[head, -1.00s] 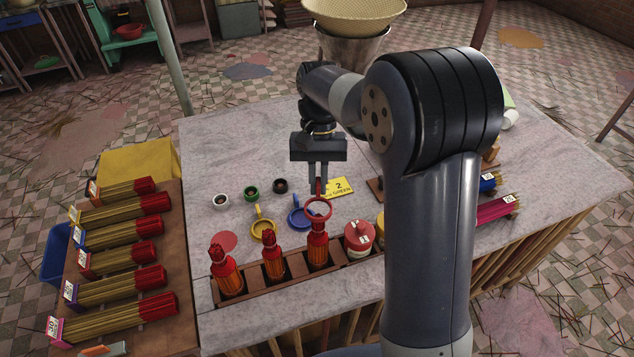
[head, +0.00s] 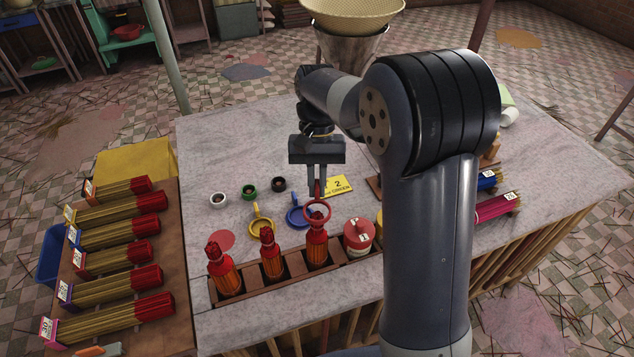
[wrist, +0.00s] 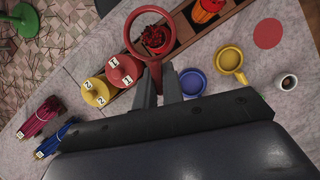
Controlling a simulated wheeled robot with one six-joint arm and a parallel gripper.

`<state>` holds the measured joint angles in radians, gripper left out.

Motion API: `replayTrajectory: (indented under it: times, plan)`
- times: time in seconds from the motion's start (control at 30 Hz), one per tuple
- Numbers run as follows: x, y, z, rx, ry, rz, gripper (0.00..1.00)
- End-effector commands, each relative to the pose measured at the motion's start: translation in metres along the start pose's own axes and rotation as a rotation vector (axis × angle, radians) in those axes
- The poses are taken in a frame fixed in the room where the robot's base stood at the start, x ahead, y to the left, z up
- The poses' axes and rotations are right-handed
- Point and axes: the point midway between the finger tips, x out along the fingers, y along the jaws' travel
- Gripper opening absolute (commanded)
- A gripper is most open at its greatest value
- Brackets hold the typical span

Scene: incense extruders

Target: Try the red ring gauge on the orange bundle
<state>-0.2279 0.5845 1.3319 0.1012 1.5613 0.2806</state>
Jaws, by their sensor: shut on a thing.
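My gripper (head: 317,190) is shut on the handle of the red ring gauge (head: 305,213) and points down. The ring hangs at the top of the right-hand of three orange bundles (head: 317,251), which stand upright with dark red tops in the wooden rack (head: 340,262). In the wrist view the red ring (wrist: 128,32) overlaps this bundle's red top (wrist: 157,41), which shows through the lower right of the ring. I cannot tell whether the ring is just above the tips or around them. The gripper fingers (wrist: 164,88) show below the ring.
A yellow gauge (head: 262,228) and a blue gauge (head: 298,217) lie behind the rack. Red (head: 358,238) and yellow lidded pots stand right of the bundle. Small cups (head: 249,191) stand farther back. Incense bundles lie on the left board (head: 180,320).

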Motion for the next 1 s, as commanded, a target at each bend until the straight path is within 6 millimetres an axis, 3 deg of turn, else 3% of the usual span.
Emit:
replayTrajectory:
  times: [1.0]
  plan:
    - [0.035, 0.000, -0.013, 0.000, 0.000, 0.000, 0.00]
